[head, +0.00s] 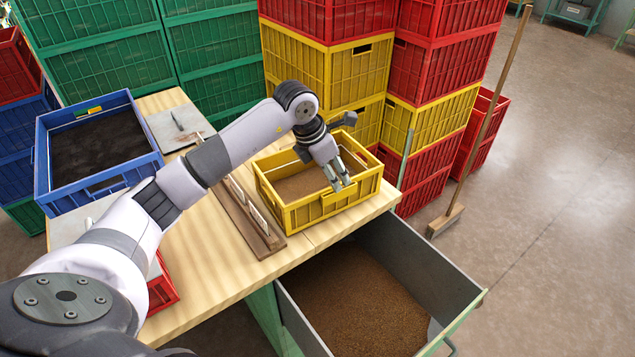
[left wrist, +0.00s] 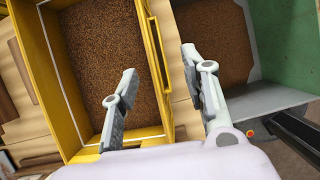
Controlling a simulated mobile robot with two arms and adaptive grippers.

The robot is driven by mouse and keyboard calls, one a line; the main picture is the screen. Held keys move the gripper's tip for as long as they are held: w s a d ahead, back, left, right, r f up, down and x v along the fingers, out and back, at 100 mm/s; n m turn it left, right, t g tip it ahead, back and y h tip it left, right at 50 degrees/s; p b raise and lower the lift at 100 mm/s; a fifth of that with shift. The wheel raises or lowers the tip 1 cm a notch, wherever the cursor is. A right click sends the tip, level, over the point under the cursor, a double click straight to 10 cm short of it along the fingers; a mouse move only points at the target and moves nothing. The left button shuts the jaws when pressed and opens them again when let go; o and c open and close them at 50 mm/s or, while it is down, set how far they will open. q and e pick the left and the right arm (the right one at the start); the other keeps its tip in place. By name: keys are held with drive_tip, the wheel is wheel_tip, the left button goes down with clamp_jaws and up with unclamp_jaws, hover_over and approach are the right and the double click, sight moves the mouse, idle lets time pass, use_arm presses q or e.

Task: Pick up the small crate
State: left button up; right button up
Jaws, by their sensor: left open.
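A small yellow crate (head: 300,216) filled with brown granular material stands on the wooden table. It also shows in the left wrist view (left wrist: 38,70). My left gripper (head: 342,184) is open and points down at the crate's near right wall, by the handle slot. In the left wrist view the left gripper (left wrist: 160,60) has one finger over the crate's inside and the other outside, with the yellow wall between them. I cannot tell whether a finger touches the wall. My right gripper is not in view.
A blue crate (head: 148,165) with dark contents and a partly hidden red crate (head: 163,288) stand at the left. A wooden rack (head: 245,222) lies beside the yellow crate. An open metal bin (head: 435,262) is below the table edge. Stacked crates (head: 325,70) and a broom (head: 445,220) stand behind.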

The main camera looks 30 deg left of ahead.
use_arm(q)
drive_tip(key=shift+x, duration=0.85)
drive_tip(key=shift+w+f+p, duration=0.2)
drive_tip(key=shift+f+p, duration=0.25)
drive_tip(key=shift+f, duration=0.1)
drive_tip(key=p+x, duration=0.1)
drive_tip(key=x, duration=0.2)
drive_tip(key=shift+w+a+f, duration=0.1)
drive_tip(key=shift+w+f, duration=0.05)
drive_tip(key=shift+f, duration=0.2)
drive_tip(key=shift+w+f, duration=0.1)
drive_tip(key=shift+f, duration=0.2)
drive_tip(key=shift+f, duration=0.25)
drive_tip(key=shift+c, duration=0.2)
clamp_jaws()
